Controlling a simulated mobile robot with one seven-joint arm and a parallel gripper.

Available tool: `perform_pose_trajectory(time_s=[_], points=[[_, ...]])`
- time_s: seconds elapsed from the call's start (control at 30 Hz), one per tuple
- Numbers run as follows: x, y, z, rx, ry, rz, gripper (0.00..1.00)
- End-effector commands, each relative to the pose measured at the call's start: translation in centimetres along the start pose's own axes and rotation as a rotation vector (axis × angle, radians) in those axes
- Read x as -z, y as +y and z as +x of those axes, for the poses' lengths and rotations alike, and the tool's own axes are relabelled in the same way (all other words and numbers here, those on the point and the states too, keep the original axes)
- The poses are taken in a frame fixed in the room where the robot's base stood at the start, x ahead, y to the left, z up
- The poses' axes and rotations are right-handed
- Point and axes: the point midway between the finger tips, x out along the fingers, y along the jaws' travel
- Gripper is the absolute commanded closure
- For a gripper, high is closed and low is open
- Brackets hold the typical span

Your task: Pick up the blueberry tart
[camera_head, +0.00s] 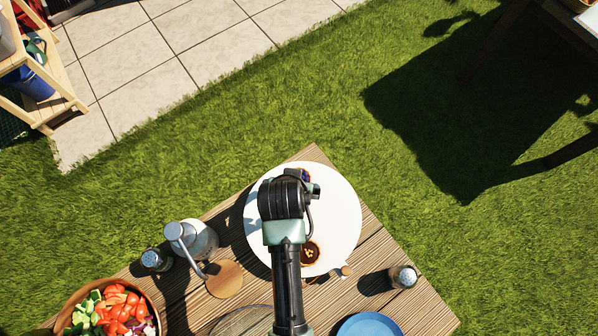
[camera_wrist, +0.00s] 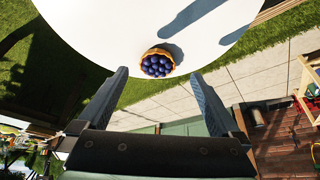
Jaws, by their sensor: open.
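The blueberry tart (camera_wrist: 157,64) has a golden crust filled with dark blue berries. It sits on a round white plate or board (camera_head: 345,215), near its edge in the wrist view. In the head view only a sliver of the tart (camera_head: 305,175) shows behind my arm. My gripper (camera_wrist: 160,74) is open in the wrist view, with the tart between the lines of its two fingers and apart from both. In the head view my arm hides the gripper's fingers. A second, dark tart with pale pieces on top (camera_head: 310,252) lies on the same white round.
The wooden table (camera_head: 400,255) also bears a vegetable bowl (camera_head: 150,300), a pitcher (camera_head: 200,240), two shakers (camera_head: 155,260) and (camera_head: 403,277), a round wooden board (camera_head: 225,279) and a blue plate (camera_head: 369,326). Grass lies beyond the table.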

Motion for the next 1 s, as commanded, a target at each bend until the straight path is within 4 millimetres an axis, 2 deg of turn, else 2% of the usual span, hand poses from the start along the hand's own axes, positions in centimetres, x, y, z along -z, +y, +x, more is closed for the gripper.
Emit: perform_pose_trajectory(time_s=[0.17,0.53,0.87,1.0], points=[[0.1,0.1,0.8,0.000,0.000,0.001,0.00],[0.5,0.4,4.9,-0.001,0.000,0.001,0.00],[0.5,0.4,5.4,0.000,0.002,0.001,0.00],[0.5,0.4,5.4,0.000,0.002,0.001,0.23]])
